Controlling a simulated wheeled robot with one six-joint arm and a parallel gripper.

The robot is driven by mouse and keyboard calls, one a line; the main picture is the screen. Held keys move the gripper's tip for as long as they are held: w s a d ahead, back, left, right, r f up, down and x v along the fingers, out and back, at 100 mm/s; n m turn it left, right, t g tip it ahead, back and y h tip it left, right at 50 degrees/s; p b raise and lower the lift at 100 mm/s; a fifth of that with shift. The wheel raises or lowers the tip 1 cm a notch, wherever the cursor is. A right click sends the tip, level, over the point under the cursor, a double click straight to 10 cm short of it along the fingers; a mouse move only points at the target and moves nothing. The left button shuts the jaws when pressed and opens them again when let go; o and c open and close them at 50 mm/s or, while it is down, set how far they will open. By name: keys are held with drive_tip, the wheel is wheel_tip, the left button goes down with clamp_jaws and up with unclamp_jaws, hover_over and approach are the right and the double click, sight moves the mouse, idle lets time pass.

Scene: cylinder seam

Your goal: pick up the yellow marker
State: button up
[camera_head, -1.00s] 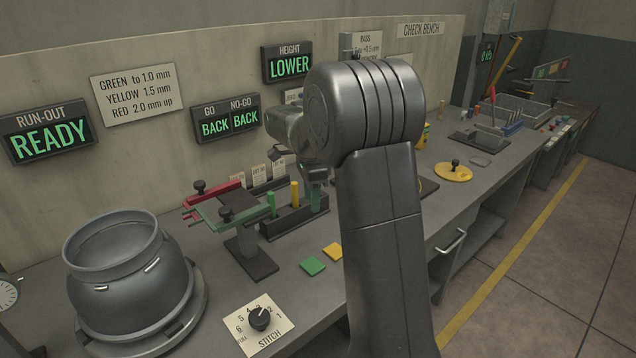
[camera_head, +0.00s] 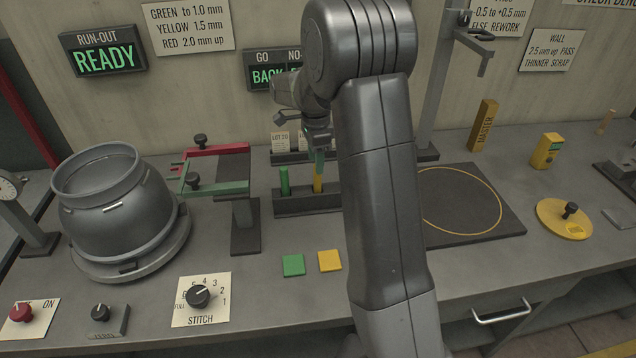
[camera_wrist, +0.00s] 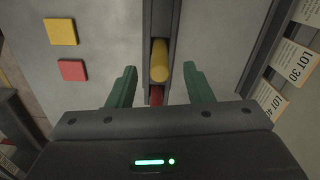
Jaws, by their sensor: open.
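The yellow marker (camera_head: 318,174) stands upright in a dark rack (camera_head: 300,209) on the bench. A green marker (camera_head: 285,181) stands to its left in the same rack. My gripper (camera_head: 317,147) is directly above the yellow marker in the head view, partly hidden by my arm. In the wrist view my gripper (camera_wrist: 160,68) is open, with its two green fingers on either side of the yellow marker (camera_wrist: 159,58). Gaps show on both sides, so it is not gripped. A red marker (camera_wrist: 156,95) shows just beyond it, nearer the gripper body.
Green (camera_head: 293,265) and yellow (camera_head: 330,260) squares lie in front of the rack. A red square (camera_wrist: 72,70) shows in the wrist view. A red-and-green clamp-like fixture (camera_head: 219,187) and a grey pot (camera_head: 122,205) stand to the left. Lot cards (camera_head: 281,141) stand behind.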

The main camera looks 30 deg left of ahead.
sight(317, 178)
wheel_tip(317, 178, down, 2)
drive_tip(key=shift+s+f, duration=0.1)
drive_tip(key=shift+f, duration=0.05)
drive_tip(key=f, duration=0.2)
drive_tip(key=f+p, duration=0.1)
drive_tip(key=f, duration=0.2)
drive_tip(key=shift+w+d, duration=0.1)
drive_tip(key=shift+w, duration=0.1)
drive_tip(key=shift+c, duration=0.5)
clamp_jaws()
